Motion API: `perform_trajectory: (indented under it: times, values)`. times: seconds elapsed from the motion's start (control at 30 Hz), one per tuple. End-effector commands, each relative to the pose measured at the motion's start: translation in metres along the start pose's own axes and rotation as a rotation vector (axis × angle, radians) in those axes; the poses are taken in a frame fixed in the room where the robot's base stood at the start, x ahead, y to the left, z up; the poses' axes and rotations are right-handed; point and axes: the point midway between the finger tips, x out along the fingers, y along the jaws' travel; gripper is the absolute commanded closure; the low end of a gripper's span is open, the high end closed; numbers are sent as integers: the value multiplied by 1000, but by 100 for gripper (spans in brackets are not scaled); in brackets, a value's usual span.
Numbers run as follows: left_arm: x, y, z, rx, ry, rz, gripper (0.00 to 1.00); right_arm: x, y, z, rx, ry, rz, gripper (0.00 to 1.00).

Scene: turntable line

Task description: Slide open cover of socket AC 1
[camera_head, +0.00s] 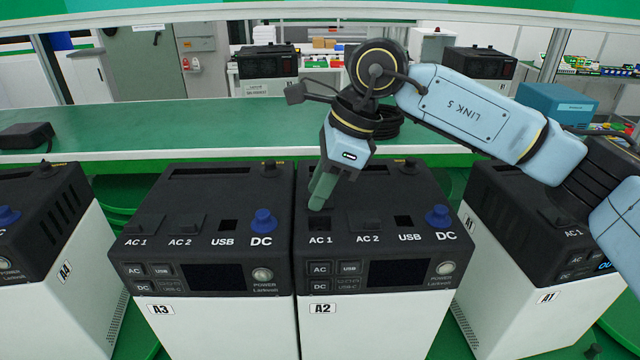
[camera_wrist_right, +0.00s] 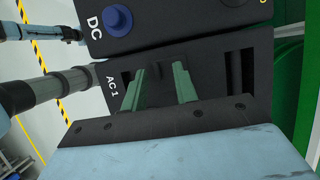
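Unit A2 (camera_head: 345,317) stands front centre with a black top. My right gripper (camera_head: 322,190) points down just behind its AC 1 socket (camera_head: 319,223), a dark recess above the label. In the right wrist view the gripper (camera_wrist_right: 160,85) has its two green fingers apart, one on each side of a small dark tab that looks like the AC 1 cover (camera_wrist_right: 157,70). Gaps show between tab and fingers. A dark opening (camera_wrist_right: 127,78) lies between the AC 1 label and the nearer finger. The AC 2 cover (camera_head: 368,223) sits to the right. My left gripper is not seen.
Unit A3 (camera_head: 200,325) stands close on the left, with a blue DC knob (camera_head: 262,220). A2 has its own blue DC knob (camera_head: 438,215). Unit A1 (camera_head: 540,310) is at right, A4 (camera_head: 60,300) at left. A green bench (camera_head: 230,120) runs behind.

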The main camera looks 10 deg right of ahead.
Motion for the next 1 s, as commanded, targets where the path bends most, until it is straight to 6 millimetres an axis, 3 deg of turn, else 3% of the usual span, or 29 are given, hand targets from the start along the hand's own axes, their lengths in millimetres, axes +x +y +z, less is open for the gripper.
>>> perform_trajectory:
  times: [0.17, 0.6, 0.8, 1.0]
  values:
    - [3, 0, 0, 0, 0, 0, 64, -18, -1, 0, 1, -2, -4, 71]
    - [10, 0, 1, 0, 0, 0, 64, -111, 0, 0, 0, -2, -4, 71]
    - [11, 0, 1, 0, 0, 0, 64, -131, 0, 0, 1, -1, -3, 71]
    - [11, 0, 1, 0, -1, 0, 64, -134, 0, 0, 0, -1, -2, 71]
